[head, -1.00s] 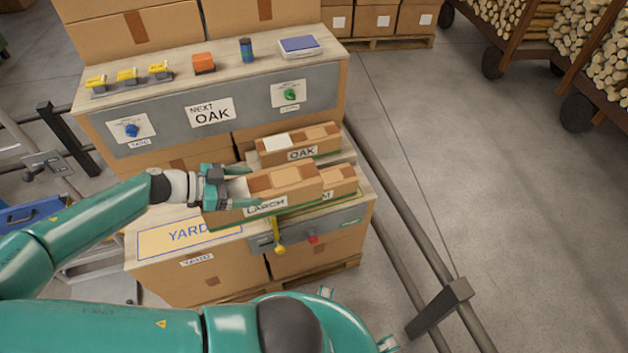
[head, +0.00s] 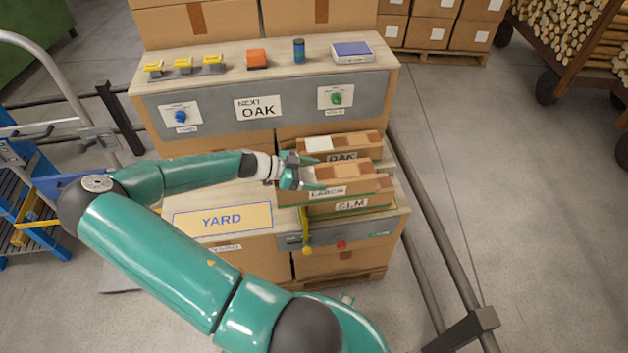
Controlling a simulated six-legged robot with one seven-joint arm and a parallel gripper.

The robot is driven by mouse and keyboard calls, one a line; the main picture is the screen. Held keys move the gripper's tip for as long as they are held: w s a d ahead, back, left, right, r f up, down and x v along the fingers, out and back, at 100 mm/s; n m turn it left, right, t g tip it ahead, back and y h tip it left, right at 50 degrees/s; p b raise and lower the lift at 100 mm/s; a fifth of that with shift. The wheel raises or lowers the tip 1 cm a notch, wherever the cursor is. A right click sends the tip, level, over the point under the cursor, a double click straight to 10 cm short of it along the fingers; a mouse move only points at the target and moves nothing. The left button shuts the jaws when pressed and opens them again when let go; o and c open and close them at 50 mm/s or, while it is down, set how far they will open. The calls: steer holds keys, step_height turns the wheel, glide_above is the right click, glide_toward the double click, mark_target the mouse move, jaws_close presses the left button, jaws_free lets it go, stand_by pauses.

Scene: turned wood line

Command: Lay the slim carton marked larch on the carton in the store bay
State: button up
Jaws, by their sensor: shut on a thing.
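The slim carton marked LARCH (head: 352,181) is brown and lies level over the carton marked ELM (head: 372,203). My gripper (head: 304,177) is shut on its left end. The ELM carton's label and right end show below it, and much of its top is hidden. The ELM carton sits in a green-edged bay at the right of the low bench. I cannot tell whether the two cartons touch. A carton marked OAK (head: 362,148), with a white patch on top, lies just behind.
The yellow YARD pad (head: 200,224) on the bench's left is empty. Behind stands a higher counter with a grey panel (head: 212,113), knobs and an OAK sign. A yellow tag (head: 307,249) and red button (head: 342,244) are on the bench front. Dark rails (head: 432,225) run along the right.

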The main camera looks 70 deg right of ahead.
steer(key=shift+d+f, duration=0.15)
steer(key=shift+f, duration=1.55)
steer(key=shift+f, duration=0.1)
steer(key=o, duration=1.6)
steer(key=v, duration=1.2)
